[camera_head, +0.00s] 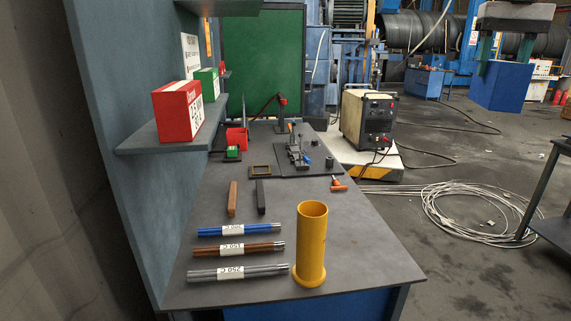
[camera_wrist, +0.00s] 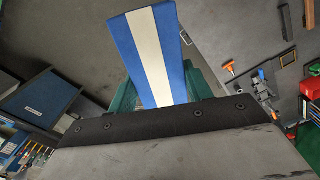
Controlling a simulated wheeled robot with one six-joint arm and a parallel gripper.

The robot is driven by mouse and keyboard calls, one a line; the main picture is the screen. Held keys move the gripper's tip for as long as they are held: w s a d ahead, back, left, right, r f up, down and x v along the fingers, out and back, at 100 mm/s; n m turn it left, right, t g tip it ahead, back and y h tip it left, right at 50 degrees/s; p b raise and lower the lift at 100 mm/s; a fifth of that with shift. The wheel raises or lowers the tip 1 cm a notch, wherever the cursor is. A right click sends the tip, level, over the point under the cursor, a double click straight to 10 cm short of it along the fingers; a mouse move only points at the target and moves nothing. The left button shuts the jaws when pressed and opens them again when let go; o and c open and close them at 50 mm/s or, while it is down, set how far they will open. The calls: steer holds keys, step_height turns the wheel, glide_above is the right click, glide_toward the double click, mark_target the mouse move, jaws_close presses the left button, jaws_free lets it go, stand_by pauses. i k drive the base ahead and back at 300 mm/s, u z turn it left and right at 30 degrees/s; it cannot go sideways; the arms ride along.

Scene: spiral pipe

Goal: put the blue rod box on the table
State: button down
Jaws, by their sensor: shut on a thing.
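My gripper (camera_head: 504,60) is at the upper right of the head view, shut on the blue rod box (camera_head: 500,88). The box hangs below its green fingers, to the right of the table and apart from it. In the wrist view, the blue box (camera_wrist: 152,52) with a white stripe is between the fingers of my gripper (camera_wrist: 165,82); its lower part is hidden by the gripper body. The grey table (camera_head: 355,245) is in the middle of the head view. Rods in blue (camera_head: 205,231), brown (camera_head: 210,250) and grey (camera_head: 208,275) lie on its near left part.
A yellow tube (camera_head: 311,245) stands at the near right of the table. A red box (camera_head: 178,112) and a green box (camera_head: 207,84) stand on the wall shelf (camera_head: 165,142). A brown bar (camera_head: 232,198) and a dark bar (camera_head: 260,196) lie mid-table. Tools occupy the far end.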

mark_target(334, 230)
steer(key=i, duration=0.85)
steer(key=u, duration=0.9)
